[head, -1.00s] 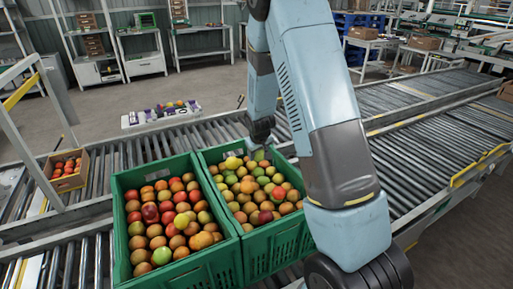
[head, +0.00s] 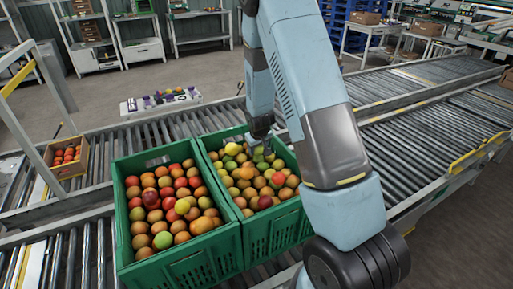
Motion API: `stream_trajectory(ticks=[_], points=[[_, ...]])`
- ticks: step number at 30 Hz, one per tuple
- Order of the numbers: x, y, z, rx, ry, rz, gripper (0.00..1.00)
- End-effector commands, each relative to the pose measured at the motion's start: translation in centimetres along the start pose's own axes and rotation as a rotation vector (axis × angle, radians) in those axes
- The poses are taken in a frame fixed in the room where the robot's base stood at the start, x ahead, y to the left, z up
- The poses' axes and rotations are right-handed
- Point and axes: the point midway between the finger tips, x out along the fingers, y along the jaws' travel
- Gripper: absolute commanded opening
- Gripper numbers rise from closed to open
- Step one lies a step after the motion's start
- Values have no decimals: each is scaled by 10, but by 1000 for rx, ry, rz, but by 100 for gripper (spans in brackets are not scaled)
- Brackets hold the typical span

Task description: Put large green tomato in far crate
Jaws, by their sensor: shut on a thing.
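Two green crates of mixed tomatoes stand side by side on the roller conveyor: a left crate (head: 190,258) and a right crate (head: 285,231). My gripper (head: 262,146) points down at the far end of the right crate, among or just above its tomatoes. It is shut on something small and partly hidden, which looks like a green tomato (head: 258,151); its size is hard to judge. Other green and yellow-green tomatoes lie close by in that crate. One green tomato (head: 163,240) lies near the front of the left crate.
A small cardboard box (head: 68,170) of red tomatoes stands at the left. A white tray (head: 160,105) with small items is beyond the conveyor. My arm covers the right crate's right side. The conveyor rollers (head: 430,150) at the right are clear.

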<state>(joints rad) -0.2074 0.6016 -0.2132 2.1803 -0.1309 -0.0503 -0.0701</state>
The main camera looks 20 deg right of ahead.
Motion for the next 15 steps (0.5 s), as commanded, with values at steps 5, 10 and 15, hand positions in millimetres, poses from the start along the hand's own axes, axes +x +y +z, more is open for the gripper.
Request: stream_trajectory(ticks=[5,10,15], points=[[0,0,0,0,1,0,44],[0,0,0,0,1,0,65],[0,0,0,-1,0,0,82]])
